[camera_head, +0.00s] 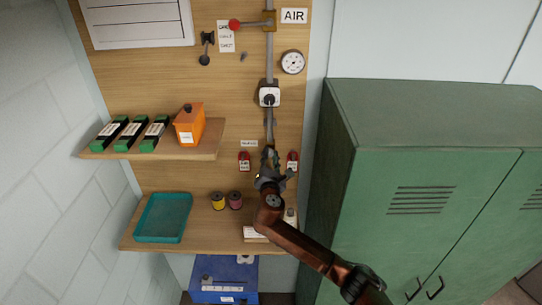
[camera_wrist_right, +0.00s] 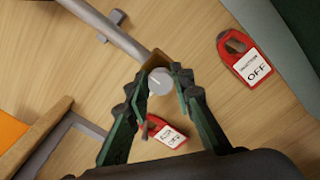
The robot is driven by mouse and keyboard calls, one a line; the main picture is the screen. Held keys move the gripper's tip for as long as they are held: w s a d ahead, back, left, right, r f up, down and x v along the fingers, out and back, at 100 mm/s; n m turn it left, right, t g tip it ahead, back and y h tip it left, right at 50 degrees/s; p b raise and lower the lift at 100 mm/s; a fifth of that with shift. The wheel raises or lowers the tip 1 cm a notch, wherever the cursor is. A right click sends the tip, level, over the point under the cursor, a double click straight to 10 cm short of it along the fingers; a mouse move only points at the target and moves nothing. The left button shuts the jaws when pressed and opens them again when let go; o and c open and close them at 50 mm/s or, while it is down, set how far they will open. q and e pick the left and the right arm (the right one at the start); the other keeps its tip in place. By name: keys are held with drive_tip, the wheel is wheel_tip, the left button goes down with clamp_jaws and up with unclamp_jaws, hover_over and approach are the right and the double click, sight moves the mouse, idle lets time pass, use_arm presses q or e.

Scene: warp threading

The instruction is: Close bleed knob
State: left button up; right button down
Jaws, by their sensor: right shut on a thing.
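The bleed knob (camera_wrist_right: 159,82) is a small round grey knob with a pale mark on its face, on a brass fitting at the lower end of the grey pipe (camera_wrist_right: 118,32). My right gripper (camera_wrist_right: 158,90) has its dark fingers on either side of the knob, shut on it. In the head view my right gripper (camera_head: 269,158) is at the bottom of the vertical pipe (camera_head: 269,125) and hides the knob. My left gripper is not in view.
Red OFF tags hang on both sides of the gripper, left (camera_head: 245,162) and right (camera_head: 292,161). A black-and-white valve (camera_head: 269,95) and a gauge (camera_head: 292,62) are above. A shelf with an orange box (camera_head: 189,128) is left; a green locker (camera_head: 430,185) stands right.

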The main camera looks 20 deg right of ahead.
drive_tip(key=shift+s+a+f, duration=0.15)
drive_tip(key=shift+a+f, duration=0.1)
drive_tip(key=shift+f, duration=0.3)
drive_tip(key=c, duration=2)
unclamp_jaws()
drive_tip(key=o, duration=0.3)
drive_tip(key=shift+d+r, duration=0.1)
drive_tip(key=shift+r, duration=0.25)
drive_tip(key=shift+s, duration=0.1)
drive_tip(key=v, duration=1.2)
drive_tip(key=shift+d, duration=0.1)
